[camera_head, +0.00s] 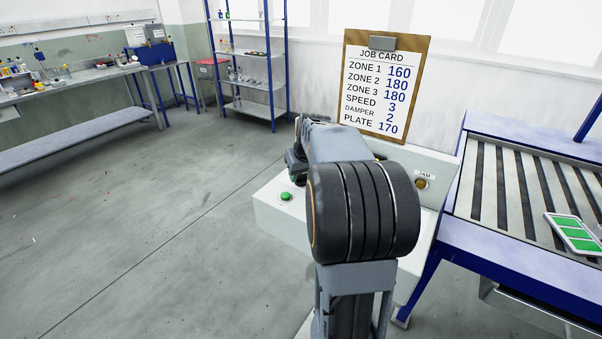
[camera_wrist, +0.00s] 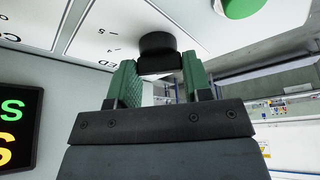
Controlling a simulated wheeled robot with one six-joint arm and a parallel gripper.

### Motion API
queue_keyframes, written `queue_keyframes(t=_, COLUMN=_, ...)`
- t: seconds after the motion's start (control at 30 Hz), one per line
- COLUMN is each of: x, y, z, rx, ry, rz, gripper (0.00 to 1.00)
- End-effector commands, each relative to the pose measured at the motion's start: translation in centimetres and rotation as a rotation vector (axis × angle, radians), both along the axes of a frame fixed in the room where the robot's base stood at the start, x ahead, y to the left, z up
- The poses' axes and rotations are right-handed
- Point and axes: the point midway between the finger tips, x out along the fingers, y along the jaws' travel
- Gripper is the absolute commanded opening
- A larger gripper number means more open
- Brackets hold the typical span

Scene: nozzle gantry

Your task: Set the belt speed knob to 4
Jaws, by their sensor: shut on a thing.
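The belt speed knob is most likely the black knob (camera_wrist: 157,44) on the white panel in the wrist view. Printed scale marks, seemingly 4 and 5, lie left of it, with letters ending in "ED". My gripper (camera_wrist: 160,74) has green-padded fingers, one on each side of the knob, and is shut on it. The knob's pointer cannot be made out. The job card (camera_head: 383,85) there reads SPEED 3.
A green button (camera_head: 285,196) is on the white console (camera_head: 275,215), also close to the knob in the wrist view (camera_wrist: 240,5). A lit display (camera_wrist: 18,125) is at left. A JAM lamp (camera_head: 421,183) and roller conveyor (camera_head: 480,215) stand right. Floor at left is clear.

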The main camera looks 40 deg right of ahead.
Motion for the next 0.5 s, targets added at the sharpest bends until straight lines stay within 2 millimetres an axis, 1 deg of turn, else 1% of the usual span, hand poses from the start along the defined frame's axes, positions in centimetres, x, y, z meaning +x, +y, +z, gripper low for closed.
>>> queue_keyframes(t=0.5, x=-0.03, y=0.02, z=-0.02, rx=0.000, ry=0.002, rz=-0.028, gripper=0.22)
